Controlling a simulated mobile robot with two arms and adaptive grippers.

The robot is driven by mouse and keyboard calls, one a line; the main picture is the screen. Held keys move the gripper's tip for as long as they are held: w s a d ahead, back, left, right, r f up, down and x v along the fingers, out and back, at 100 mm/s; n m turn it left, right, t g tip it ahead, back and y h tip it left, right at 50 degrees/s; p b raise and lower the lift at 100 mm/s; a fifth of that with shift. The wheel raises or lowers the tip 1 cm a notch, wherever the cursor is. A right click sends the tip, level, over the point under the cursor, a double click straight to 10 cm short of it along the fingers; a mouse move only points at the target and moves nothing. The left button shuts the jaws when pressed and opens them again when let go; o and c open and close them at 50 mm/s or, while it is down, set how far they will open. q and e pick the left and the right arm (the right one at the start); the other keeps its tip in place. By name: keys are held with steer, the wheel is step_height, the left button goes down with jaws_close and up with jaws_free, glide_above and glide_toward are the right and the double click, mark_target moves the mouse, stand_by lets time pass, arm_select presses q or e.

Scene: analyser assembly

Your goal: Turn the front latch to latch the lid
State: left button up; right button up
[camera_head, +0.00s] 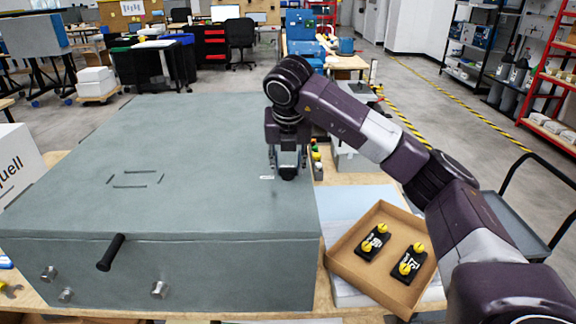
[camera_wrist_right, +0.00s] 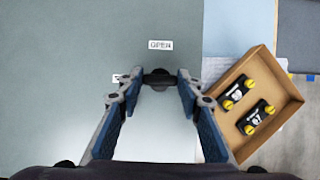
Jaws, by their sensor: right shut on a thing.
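The grey analyser box has a large flat lid (camera_head: 200,190), which lies down on the body. My right gripper (camera_head: 288,172) is low over the lid's right part, pointing down. Its fingers (camera_wrist_right: 158,80) are shut on a small black latch (camera_wrist_right: 159,77). A white label reading OPEN (camera_wrist_right: 160,45) is beside the latch on the lid. The latch is mostly hidden by the fingers in the head view. My left gripper is not in view.
A black handle (camera_head: 111,252) sticks out from the box's front face, near several metal knobs (camera_head: 159,290). A cardboard tray (camera_head: 343,262) with two black parts with yellow knobs is right of the box. A white box (camera_head: 18,165) stands at the left edge.

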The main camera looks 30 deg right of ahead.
steer(key=o, duration=1.2)
steer(key=shift+c, duration=0.2)
steer(key=shift+r, duration=0.1)
steer(key=v, duration=1.1)
steer(key=shift+r, duration=0.4)
steer(key=shift+s+a+f, duration=0.1)
